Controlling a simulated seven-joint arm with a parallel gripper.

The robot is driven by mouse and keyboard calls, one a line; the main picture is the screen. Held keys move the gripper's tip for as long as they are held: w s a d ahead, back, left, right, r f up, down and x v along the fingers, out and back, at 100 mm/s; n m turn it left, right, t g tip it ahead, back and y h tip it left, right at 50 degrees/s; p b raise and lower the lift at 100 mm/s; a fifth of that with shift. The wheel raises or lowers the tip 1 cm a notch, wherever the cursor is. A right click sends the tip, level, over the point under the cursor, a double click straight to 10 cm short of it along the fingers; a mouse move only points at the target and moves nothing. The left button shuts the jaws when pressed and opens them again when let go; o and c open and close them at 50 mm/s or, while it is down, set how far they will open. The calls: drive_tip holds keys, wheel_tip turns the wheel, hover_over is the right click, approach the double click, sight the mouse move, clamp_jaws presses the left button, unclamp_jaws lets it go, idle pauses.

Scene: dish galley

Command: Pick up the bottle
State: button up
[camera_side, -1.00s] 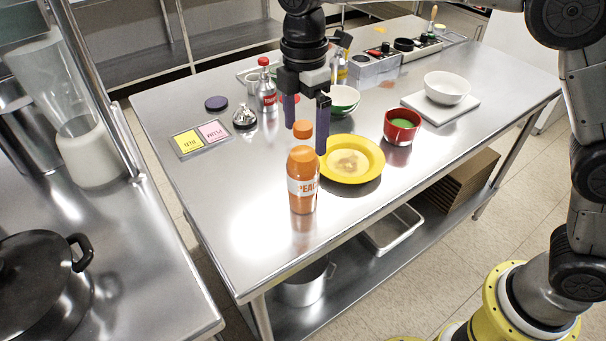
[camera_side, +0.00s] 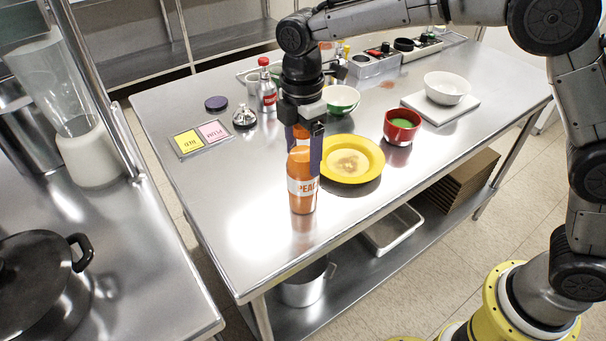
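An orange bottle (camera_side: 302,188) with a white label band stands upright near the front edge of the steel table. My gripper (camera_side: 303,152) points down over it, with its dark purple fingers on either side of the bottle's upper part. Some orange shows between the fingers, and they hide most of the cap and neck. I cannot tell whether the fingers press on the bottle or stand just apart from it. A second bottle (camera_side: 266,94), greyish with a red cap, stands farther back.
A yellow plate (camera_side: 372,174) lies close to the right of my gripper. A red bowl (camera_side: 391,130), a green-and-white bowl (camera_side: 345,97) and a white bowl (camera_side: 447,88) on a board stand beyond. The steel table (camera_side: 235,210) is clear left of the bottle.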

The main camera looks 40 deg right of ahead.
clamp_jaws()
drive_tip(key=shift+r, duration=0.15)
drive_tip(key=shift+r, duration=0.1)
